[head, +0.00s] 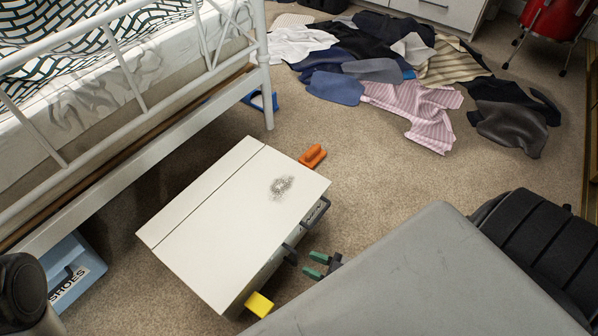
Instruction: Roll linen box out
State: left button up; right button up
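The linen box (225,218) is a low white box with a flat lid, a seam near its bed-side edge and a grey smudge on top. It stands on the carpet beside the bed, with its whole lid in view. Dark handles (318,212) show on its right side. My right gripper (316,265) has green fingertips, spread apart with nothing between them. It is low, just right of the nearer handle (290,255), and appears apart from it. My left gripper is out of view.
The white-framed bed (130,130) is at left, with a blue shoes box (72,270) below. An orange object (312,156) and a yellow one (259,304) sit by the linen box. A grey slab (420,285) fills the lower right. Clothes (380,65) cover the far floor; bare carpet lies between.

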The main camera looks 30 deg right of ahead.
jog(key=shift+p+v, duration=0.35)
jog(key=shift+v, duration=2.3)
